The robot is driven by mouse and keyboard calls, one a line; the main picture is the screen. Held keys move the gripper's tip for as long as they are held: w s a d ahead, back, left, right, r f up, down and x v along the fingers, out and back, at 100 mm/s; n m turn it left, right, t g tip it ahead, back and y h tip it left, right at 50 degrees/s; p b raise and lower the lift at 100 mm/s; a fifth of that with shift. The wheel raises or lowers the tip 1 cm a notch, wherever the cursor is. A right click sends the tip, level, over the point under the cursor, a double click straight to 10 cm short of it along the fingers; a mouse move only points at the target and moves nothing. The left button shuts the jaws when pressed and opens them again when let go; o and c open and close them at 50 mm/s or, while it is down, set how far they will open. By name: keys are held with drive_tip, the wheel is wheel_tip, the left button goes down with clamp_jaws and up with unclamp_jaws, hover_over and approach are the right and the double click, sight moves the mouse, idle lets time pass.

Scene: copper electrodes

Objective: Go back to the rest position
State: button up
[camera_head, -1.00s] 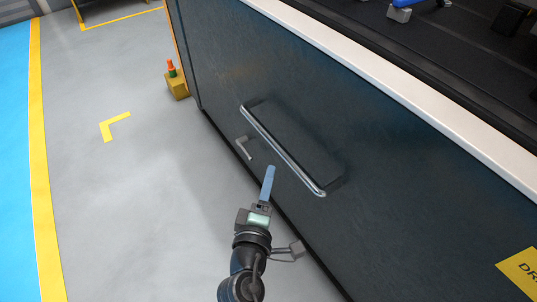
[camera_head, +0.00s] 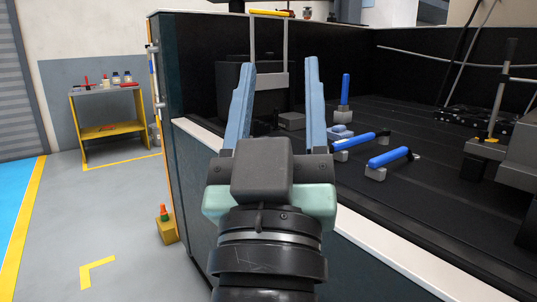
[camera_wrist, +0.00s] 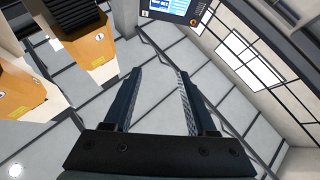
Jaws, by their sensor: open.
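My gripper (camera_head: 278,75) is raised in the middle of the head view, with its two blue fingers apart and nothing between them. It stands in front of the dark machine cabinet (camera_head: 187,180) and its worktop. In the wrist view my gripper (camera_wrist: 156,85) also shows open and empty, pointing at a grey panelled wall. No object touches the fingers.
Blue-handled clamps (camera_head: 388,157) lie on the black worktop (camera_head: 430,215) to the right of my gripper. A white edge (camera_head: 380,240) runs along the cabinet front. A yellow workbench (camera_head: 108,130) stands at the back left. The grey floor (camera_head: 130,225) at left is mostly clear.

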drive_tip(key=s+r+t+y, duration=0.2)
drive_tip(key=s+r, duration=0.4)
wheel_tip(320, 180, up, 35)
drive_tip(key=a+p, duration=0.1)
drive_tip(key=p, duration=3.3)
drive_tip(key=shift+w+f+m+p, duration=0.2)
drive_tip(key=shift+m+p, duration=0.1)
drive_tip(key=shift+p, duration=0.1)
